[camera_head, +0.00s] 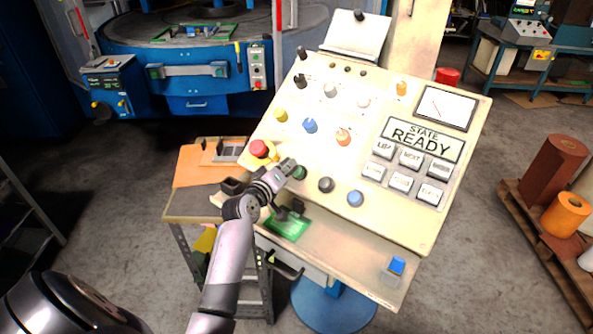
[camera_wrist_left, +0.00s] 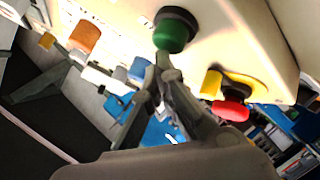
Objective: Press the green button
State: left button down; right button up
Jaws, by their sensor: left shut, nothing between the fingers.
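The green button (camera_head: 299,172) sits on the sloped cream control panel (camera_head: 300,225), between the red button (camera_head: 259,148) and a black knob (camera_head: 326,185). My left gripper (camera_head: 287,166) is at the panel, right beside the green button and partly covering it. In the left wrist view the green button (camera_wrist_left: 172,32) stands out from its dark collar, and the shut, empty fingertips (camera_wrist_left: 163,62) are at its lower edge. I cannot tell whether they touch it. My right gripper is not in view.
Blue (camera_head: 310,125), orange (camera_head: 343,137) and yellow (camera_head: 281,115) controls are close by. The display (camera_head: 422,138) reads "STATE READY" above several labelled keys. The red button on its yellow base (camera_wrist_left: 231,109) is near my fingers. A side table (camera_head: 190,205) stands left of the panel.

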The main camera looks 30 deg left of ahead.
pick_arm(q)
jog(key=shift+w+f+b, duration=0.25)
jog(key=shift+f+b, duration=0.15)
jog(key=shift+f, duration=0.05)
dwell(0.9)
jog(key=shift+s+r+p, duration=0.55)
jog(key=shift+r+p, duration=0.25)
jog(key=shift+p, duration=0.2)
jog(key=s+r+p, duration=0.2)
jog(key=p, duration=0.1)
jog(key=r+p, duration=0.1)
jog(key=r, duration=0.1)
jog(key=shift+s+a+p, duration=0.1)
jog(key=shift+s+p, duration=0.2)
jog(key=shift+s, duration=0.1)
dwell(0.3)
